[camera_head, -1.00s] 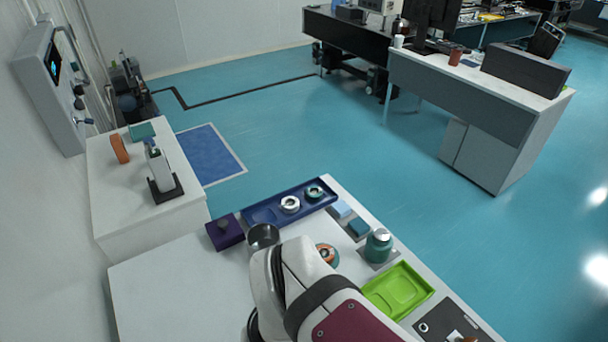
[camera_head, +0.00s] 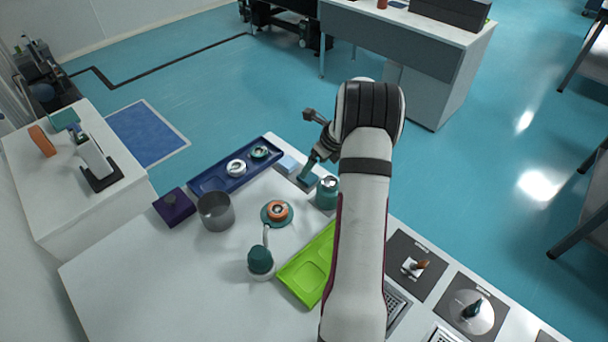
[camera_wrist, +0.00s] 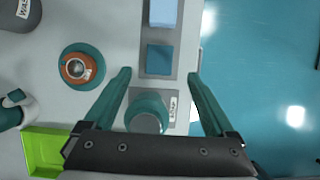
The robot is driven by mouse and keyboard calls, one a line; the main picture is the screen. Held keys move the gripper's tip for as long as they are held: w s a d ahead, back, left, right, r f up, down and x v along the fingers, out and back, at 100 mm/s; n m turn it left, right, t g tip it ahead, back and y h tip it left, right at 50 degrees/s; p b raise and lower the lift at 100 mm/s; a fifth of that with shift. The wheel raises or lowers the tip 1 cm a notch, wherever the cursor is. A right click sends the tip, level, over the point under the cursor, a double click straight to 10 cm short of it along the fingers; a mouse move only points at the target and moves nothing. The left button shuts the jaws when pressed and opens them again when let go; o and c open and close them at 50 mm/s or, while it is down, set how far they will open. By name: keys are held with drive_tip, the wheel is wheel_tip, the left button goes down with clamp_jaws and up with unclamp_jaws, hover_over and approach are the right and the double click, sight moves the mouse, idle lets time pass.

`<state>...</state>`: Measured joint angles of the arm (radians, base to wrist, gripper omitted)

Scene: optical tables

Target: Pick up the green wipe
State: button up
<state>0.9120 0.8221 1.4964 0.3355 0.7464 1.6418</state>
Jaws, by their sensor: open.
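The green wipe is a small dark teal square (camera_head: 308,180) lying on a grey strip near the far edge of the white table. It also shows in the wrist view (camera_wrist: 160,59), upper middle. A light blue wipe (camera_head: 287,164) lies beside it on the same strip (camera_wrist: 163,12). My gripper (camera_head: 310,165) is open and empty, with teal fingers pointing down over the green wipe. In the wrist view the fingertips (camera_wrist: 158,76) stand wide on either side of the strip, just short of the wipe's level in the picture. The remaining height is hard to tell.
A teal bottle (camera_head: 327,195) stands close by the wipe and shows between my fingers (camera_wrist: 147,112). An orange cup (camera_head: 277,210) on a teal saucer, a lime green tray (camera_head: 303,275) and a navy tray (camera_head: 215,181) are near. Open floor lies beyond the table edge.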

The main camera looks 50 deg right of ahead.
sight(309, 177)
drive_tip(key=x, duration=0.6)
drive_tip(key=shift+w+f, duration=0.15)
drive_tip(key=shift+f, duration=0.05)
clamp_jaws()
wheel_tip(309, 177, up, 10)
idle(0.3)
